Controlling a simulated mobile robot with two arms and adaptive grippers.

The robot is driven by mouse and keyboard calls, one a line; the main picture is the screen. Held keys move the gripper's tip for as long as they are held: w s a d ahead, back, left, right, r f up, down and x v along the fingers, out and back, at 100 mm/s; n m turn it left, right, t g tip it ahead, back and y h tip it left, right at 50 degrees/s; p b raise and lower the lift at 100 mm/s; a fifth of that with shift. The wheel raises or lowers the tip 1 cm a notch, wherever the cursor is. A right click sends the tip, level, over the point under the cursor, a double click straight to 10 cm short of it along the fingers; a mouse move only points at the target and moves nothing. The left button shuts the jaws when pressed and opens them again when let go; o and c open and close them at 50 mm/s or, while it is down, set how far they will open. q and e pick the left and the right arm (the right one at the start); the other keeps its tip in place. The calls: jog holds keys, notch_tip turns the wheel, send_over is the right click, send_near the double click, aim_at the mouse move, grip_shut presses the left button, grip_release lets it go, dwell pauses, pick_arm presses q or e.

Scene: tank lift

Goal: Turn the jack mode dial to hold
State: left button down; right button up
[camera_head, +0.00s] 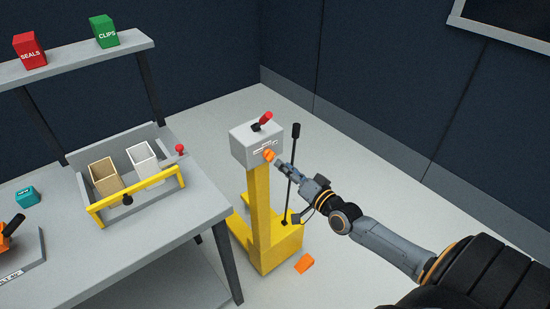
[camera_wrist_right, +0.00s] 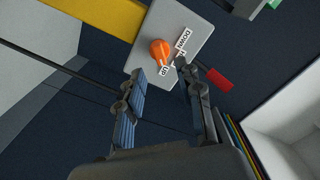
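The jack is a yellow column (camera_head: 258,205) with a grey control box (camera_head: 249,150) on top. The orange mode dial (camera_head: 269,155) sits on the box's front face. In the right wrist view the dial (camera_wrist_right: 160,51) is on the grey plate, with "UP" and "DOWN" labels beside it; a further label is mostly hidden by a finger. My right gripper (camera_head: 283,166) is just in front of the dial. In the wrist view the right gripper (camera_wrist_right: 163,82) is open, fingers apart, with the dial just beyond the tips and nothing between them. My left gripper is out of view.
A red-tipped lever (camera_head: 264,119) stands on the box, and a black-topped rod (camera_head: 295,145) rises beside the column. An orange wedge (camera_head: 304,263) lies on the floor. A grey table (camera_head: 170,220) with a yellow-handled tray (camera_head: 140,200) stands left.

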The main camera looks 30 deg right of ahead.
aim_at(274, 157)
jog(key=shift+w+a, duration=0.2)
jog(key=shift+w, duration=2.5)
jog(key=shift+c, duration=0.2)
jog(key=shift+s+r, duration=0.1)
grip_shut()
